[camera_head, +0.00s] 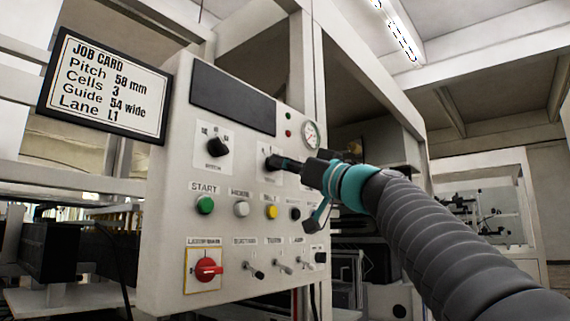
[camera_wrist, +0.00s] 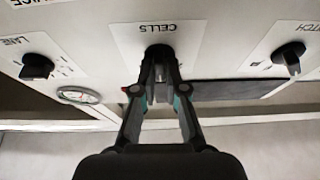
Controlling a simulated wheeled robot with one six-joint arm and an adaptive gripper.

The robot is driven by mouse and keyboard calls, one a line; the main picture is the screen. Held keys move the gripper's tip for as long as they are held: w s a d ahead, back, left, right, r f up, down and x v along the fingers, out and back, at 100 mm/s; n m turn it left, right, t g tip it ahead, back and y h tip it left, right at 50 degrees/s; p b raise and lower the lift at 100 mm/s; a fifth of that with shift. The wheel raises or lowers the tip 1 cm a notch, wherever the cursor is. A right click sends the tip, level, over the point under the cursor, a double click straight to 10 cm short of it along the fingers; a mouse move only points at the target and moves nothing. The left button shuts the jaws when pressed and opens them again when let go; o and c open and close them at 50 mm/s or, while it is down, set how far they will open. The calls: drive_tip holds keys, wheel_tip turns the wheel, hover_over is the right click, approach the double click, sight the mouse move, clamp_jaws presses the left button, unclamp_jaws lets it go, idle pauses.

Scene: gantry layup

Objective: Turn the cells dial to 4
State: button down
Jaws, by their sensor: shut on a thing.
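The cells dial (camera_wrist: 158,50) is a dark knob on a white plate marked CELLS, seen upside down in the wrist view. My gripper (camera_wrist: 160,72) is shut on this dial, with a finger on each side of it. In the head view my gripper (camera_head: 280,163) reaches the panel from the right and covers most of the dial. The numbers around the dial and its pointer are hidden or too small to read. A job card (camera_head: 105,88) at the upper left reads Cells 3, Pitch 50 mm, Guide 54 wide and Lane L1.
A round gauge (camera_head: 311,134) sits above my gripper.

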drive_tip(key=shift+s+m, duration=0.1)
drive_tip(key=shift+m, duration=0.3)
drive_tip(key=m+t+h+p, duration=0.1)
drive_tip(key=m, duration=0.2)
drive_tip(key=m+t+h+p, duration=0.1)
drive_tip(key=m+h, duration=0.1)
drive_tip(key=m, duration=0.2)
drive_tip(key=m+t+h+p, duration=0.1)
drive_tip(key=m+h+p, duration=0.1)
drive_tip(key=m, duration=0.2)
drive_tip(key=shift+s+a+r, duration=0.1)
drive_tip(key=shift+r, duration=0.15)
drive_tip(key=shift+f+m, duration=0.1)
drive_tip(key=shift+m, duration=0.4)
drive_tip(key=c, duration=1.2)
unclamp_jaws()
drive_tip(key=shift+h, duration=0.4)
